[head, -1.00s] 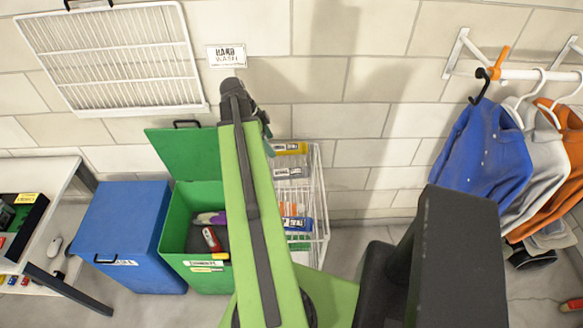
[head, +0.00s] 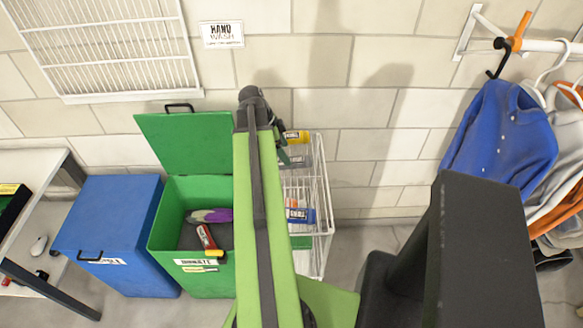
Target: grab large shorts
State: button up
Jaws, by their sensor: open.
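No garment that I can make out as large shorts shows. A blue shirt (head: 497,135) hangs at the right, with a grey garment (head: 567,145) and an orange one (head: 560,208) beside it, partly cut off by the picture edge. A dark item below them is too small to tell. My green arm rises in the middle, and my gripper (head: 282,150) is only partly seen behind its upper end, in front of the wire rack and away from the clothes. It is open, with nothing visible in it.
A green bin (head: 165,245) with its lid up holds a few items. A blue bin (head: 105,225) and a table (head: 48,195) stand left of it. A white wire rack (head: 325,200) holds small goods. Bare floor (head: 395,235) lies between rack and clothes.

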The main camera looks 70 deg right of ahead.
jog(key=b+x, duration=0.5)
jog(key=shift+f, duration=0.2)
jog(key=shift+r, duration=0.2)
jog(key=c, duration=1.6)
